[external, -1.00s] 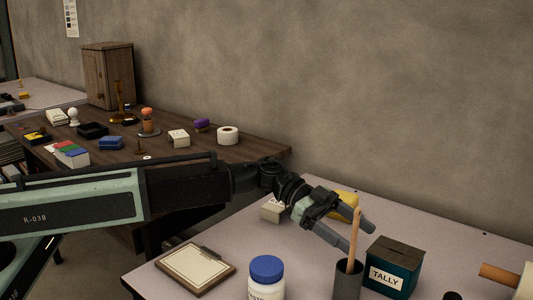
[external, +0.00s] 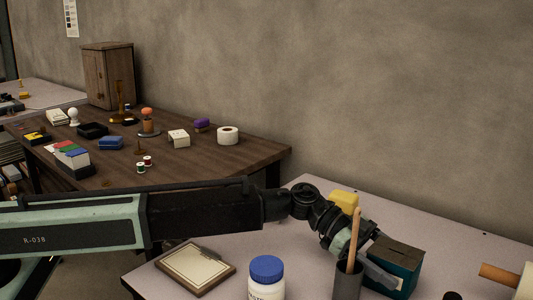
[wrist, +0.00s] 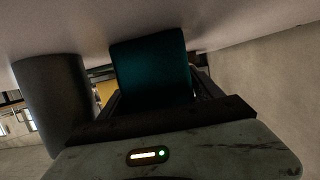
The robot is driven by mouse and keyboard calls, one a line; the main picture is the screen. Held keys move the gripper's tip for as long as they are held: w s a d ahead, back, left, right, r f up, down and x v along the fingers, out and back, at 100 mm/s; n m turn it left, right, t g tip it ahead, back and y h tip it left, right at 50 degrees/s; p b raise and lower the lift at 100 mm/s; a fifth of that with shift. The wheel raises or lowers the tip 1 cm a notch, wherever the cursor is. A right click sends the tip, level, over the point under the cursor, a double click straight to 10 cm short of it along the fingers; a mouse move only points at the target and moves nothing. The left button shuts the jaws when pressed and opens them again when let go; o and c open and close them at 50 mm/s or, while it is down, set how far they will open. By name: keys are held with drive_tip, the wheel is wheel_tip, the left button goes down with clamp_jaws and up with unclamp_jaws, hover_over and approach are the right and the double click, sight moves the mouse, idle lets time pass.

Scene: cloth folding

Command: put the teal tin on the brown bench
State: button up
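The teal tin (external: 405,261) is a box with a dark lid and a pale label, standing upright on the pale table (external: 215,284) at the right. My gripper (external: 386,262) is low at its left side, with one finger across the labelled face; the other finger is mostly hidden. In the wrist view the tin (wrist: 152,72) sits between the two fingers, which look open around it; firm contact does not show. The brown bench (external: 225,163) stands at the back left, against the wall.
A dark cup (external: 347,283) with a wooden stick (external: 355,238) stands close beside my gripper. A blue-capped jar (external: 266,277), a clipboard (external: 196,270) and a yellow object (external: 344,201) are on the pale table. The bench holds several items; its front right part is clear.

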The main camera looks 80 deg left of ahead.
clamp_jaws()
wheel_tip(320, 180, up, 26)
drive_tip(key=p, duration=2.5)
drive_tip(key=shift+f+p, duration=0.25)
drive_tip(key=shift+p, duration=0.05)
